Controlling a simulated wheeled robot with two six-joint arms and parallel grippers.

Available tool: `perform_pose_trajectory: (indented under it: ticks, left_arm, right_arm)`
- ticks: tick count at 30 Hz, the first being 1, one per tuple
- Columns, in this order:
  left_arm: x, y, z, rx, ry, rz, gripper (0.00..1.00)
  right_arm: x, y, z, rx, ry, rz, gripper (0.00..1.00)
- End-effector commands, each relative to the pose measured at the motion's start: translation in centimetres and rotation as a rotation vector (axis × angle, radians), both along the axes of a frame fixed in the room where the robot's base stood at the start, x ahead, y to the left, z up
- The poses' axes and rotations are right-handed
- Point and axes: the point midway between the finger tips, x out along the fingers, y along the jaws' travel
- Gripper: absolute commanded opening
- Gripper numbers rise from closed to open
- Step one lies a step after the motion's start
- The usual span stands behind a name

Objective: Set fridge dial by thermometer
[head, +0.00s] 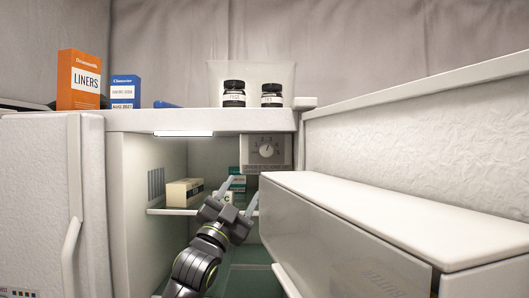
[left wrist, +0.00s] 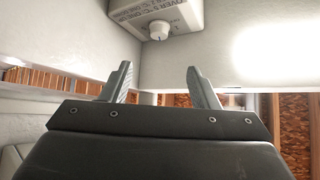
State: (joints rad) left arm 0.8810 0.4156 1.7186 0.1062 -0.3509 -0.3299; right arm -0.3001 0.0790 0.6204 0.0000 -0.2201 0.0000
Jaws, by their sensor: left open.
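The dial (head: 267,151) is a pale round knob on a grey panel with tick marks, high in the open fridge (head: 200,122). The knob (left wrist: 159,30) also shows in the left wrist view, under a panel lettered "OVER 5 °C". My left gripper (head: 238,194) is open and empty, below and slightly left of the dial in the head view, its fingers pointing up. In the left wrist view the knob lies ahead, beyond the open fingertips (left wrist: 160,80), apart from them. A white item marked "C" (head: 227,197) is partly hidden by the gripper; I cannot tell whether it is a thermometer.
A cream box (head: 184,192) and a green box (head: 238,172) stand on the fridge shelf. A white door-like structure (head: 390,215) crowds the right side. On top are an orange LINERS box (head: 79,80), a blue box (head: 124,91) and two dark jars (head: 234,93).

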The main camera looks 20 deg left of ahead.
Motion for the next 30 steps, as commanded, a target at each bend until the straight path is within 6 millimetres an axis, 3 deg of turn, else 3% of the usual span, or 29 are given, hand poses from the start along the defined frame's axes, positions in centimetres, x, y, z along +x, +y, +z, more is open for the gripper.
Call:
perform_pose_trajectory:
  ticks: [1,18,30]
  left_arm:
    - [0.8,-0.2,1.3,-0.004,0.002,-0.001,0.55]
    - [8.3,-1.7,6.9,-0.001,0.002,-0.003,0.55]
    - [10.6,-2.1,8.1,-0.002,0.002,-0.002,0.55]
  right_arm:
    - [0.0,0.0,1.1,0.0,0.0,0.0,0.36]
    - [0.0,0.0,6.2,-0.001,0.001,0.0,0.36]
    - [0.0,-0.1,6.7,-0.001,0.001,0.0,0.36]
